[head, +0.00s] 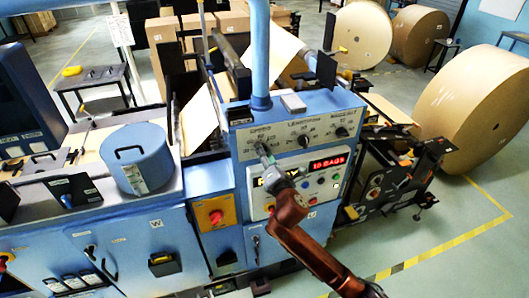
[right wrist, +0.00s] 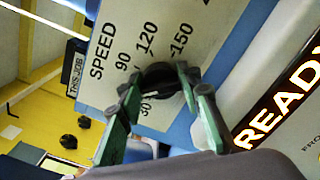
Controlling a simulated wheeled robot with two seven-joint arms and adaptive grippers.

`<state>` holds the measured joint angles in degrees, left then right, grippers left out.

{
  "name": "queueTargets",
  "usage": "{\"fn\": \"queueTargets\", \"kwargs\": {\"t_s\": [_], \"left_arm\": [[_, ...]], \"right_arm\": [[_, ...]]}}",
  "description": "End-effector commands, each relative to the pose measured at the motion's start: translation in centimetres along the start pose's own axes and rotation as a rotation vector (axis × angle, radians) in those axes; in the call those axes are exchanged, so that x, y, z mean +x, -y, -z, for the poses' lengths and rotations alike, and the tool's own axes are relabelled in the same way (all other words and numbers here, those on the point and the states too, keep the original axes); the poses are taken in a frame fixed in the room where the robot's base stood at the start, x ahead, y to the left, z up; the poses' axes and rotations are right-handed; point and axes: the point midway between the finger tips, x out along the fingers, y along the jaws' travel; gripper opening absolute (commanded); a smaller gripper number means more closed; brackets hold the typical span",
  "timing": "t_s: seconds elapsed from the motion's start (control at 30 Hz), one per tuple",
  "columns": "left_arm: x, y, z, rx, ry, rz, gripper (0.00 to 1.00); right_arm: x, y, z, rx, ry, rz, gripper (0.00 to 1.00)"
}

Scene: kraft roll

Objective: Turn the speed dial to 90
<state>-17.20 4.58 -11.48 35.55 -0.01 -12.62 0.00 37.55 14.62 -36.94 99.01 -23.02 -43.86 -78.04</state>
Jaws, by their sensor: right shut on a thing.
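The speed dial (right wrist: 158,76) is a black round knob under the word SPEED in the right wrist view. Labels 30, 90, 120 and 150 are legible around it; its pointer is not clear. My right gripper (right wrist: 164,86) has its green-edged fingers on either side of the knob, shut on it. In the head view my right gripper (head: 264,152) reaches up to the left dial of the blue control panel (head: 290,112) and hides most of that dial. My left gripper is not in view.
To the right on the panel are the length dial (head: 303,141) and a third dial (head: 342,131). Below them is a red-lit display (head: 328,163) with several buttons. A yellow plate with a red knob (head: 215,216) is at lower left. Large kraft rolls (head: 480,105) stand at right.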

Motion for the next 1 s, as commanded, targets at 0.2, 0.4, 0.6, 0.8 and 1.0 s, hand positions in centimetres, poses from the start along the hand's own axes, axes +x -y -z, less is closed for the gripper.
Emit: {"fn": "queueTargets", "kwargs": {"t_s": [0.2, 0.4, 0.6, 0.8, 1.0], "left_arm": [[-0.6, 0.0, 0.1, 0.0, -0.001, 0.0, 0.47], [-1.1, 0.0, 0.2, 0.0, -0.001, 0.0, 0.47], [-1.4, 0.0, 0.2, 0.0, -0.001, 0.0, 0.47], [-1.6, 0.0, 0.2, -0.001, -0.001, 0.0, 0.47], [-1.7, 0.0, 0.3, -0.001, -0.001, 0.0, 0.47]], "right_arm": [[0.0, 0.1, 0.0, 0.155, -0.001, 0.002, 0.08], [0.0, 0.2, 0.0, 0.328, 0.0, 0.004, 0.08], [0.0, 0.3, 0.1, 0.486, 0.0, 0.003, 0.08], [0.0, 0.4, 0.2, 0.605, 0.0, 0.004, 0.08], [0.0, 0.5, 0.1, 0.675, 0.0, 0.003, 0.08]]}}
